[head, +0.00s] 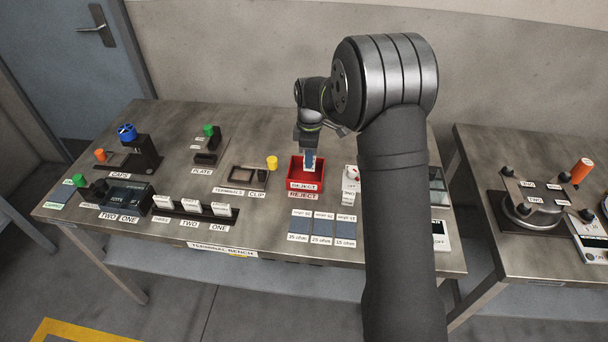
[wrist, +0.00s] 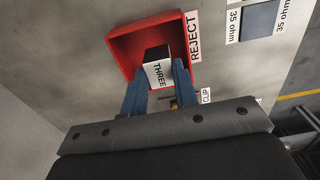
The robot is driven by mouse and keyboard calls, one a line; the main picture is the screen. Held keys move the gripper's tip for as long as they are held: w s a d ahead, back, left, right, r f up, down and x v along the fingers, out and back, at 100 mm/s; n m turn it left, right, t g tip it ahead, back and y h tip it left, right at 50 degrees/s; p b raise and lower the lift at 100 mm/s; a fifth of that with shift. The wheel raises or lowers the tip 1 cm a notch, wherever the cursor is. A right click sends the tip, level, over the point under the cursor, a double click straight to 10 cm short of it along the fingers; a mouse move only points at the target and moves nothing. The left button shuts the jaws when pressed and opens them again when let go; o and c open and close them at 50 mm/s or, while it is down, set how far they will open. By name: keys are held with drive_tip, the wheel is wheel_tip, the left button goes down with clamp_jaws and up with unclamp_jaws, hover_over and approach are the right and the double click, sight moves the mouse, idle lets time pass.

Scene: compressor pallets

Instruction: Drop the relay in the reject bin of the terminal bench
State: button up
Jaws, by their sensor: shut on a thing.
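My gripper (head: 309,163) is over the red reject bin (head: 305,184) on the terminal bench, fingers pointing down. In the wrist view its two blue fingers (wrist: 160,82) are shut on the relay (wrist: 157,68), a block with a dark face and a white face marked THREE. The relay appears against the inside of the bin (wrist: 117,48), within its rim as seen from the wrist. How far it is above the bin floor I cannot tell. In the head view the relay is mostly hidden by the fingers.
Right of the bin stands a white device (head: 350,180); left are a yellow-knobbed clip fixture (head: 272,163) and a dark terminals tray (head: 243,178). In front lie blue-grey ohm pads (head: 322,231). A dark rack (head: 182,209) with white blocks is at front left.

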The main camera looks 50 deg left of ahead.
drive_tip(key=shift+f, duration=1.3)
drive_tip(key=o, duration=1.1)
drive_tip(key=shift+c, duration=0.2)
wheel_tip(320, 180, up, 18)
drive_tip(key=shift+f, duration=0.25)
wheel_tip(320, 180, down, 18)
drive_tip(key=shift+r, duration=1.05)
